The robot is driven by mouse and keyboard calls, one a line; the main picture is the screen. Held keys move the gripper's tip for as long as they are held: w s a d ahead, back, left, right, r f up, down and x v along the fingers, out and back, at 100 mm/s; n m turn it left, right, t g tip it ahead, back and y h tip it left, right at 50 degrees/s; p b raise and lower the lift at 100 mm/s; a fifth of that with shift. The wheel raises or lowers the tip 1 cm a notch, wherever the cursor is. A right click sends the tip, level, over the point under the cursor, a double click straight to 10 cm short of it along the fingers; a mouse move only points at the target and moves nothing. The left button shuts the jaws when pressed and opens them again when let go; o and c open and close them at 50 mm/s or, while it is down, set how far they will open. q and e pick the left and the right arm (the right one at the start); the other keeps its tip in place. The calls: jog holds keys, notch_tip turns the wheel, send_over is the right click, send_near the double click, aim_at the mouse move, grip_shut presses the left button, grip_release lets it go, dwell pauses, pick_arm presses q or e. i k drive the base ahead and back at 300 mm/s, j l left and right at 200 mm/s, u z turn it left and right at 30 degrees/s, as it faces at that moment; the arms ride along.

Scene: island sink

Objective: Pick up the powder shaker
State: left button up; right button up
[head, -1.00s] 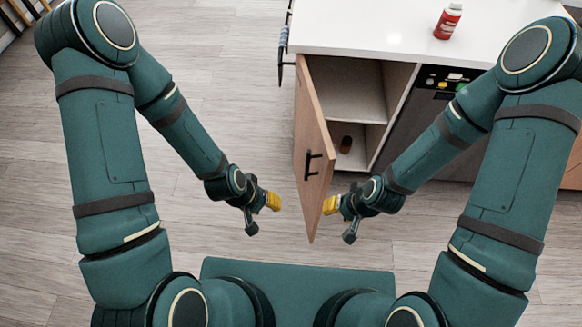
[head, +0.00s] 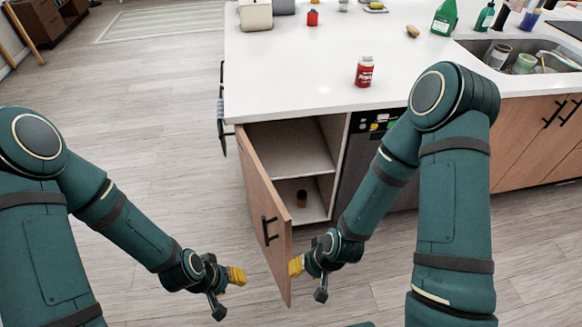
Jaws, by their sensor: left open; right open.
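A red container with a pale cap (head: 364,72), which looks like the powder shaker, stands upright on the white island counter near its front edge. My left gripper (head: 228,290) is open and empty, low over the floor to the left of the cabinet door. My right gripper (head: 306,280) is open and empty, low by the door's free edge, in front of the cabinet. Both grippers are well below the counter top and apart from the container.
A wooden cabinet door (head: 264,215) stands open between my grippers. A small brown item (head: 301,198) is inside the cabinet. A green bottle (head: 444,17), a red-lidded jar (head: 313,17) and a sink (head: 520,58) are farther back. The counter (head: 290,75) around the container is clear.

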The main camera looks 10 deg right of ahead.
aim_at(364, 74)
jog(key=l+z, duration=0.1)
jog(key=l, duration=0.45)
jog(key=i+l+z, duration=0.2)
jog(key=l, duration=0.2)
jog(key=i+l+z, duration=0.15)
jog(key=l, duration=0.3)
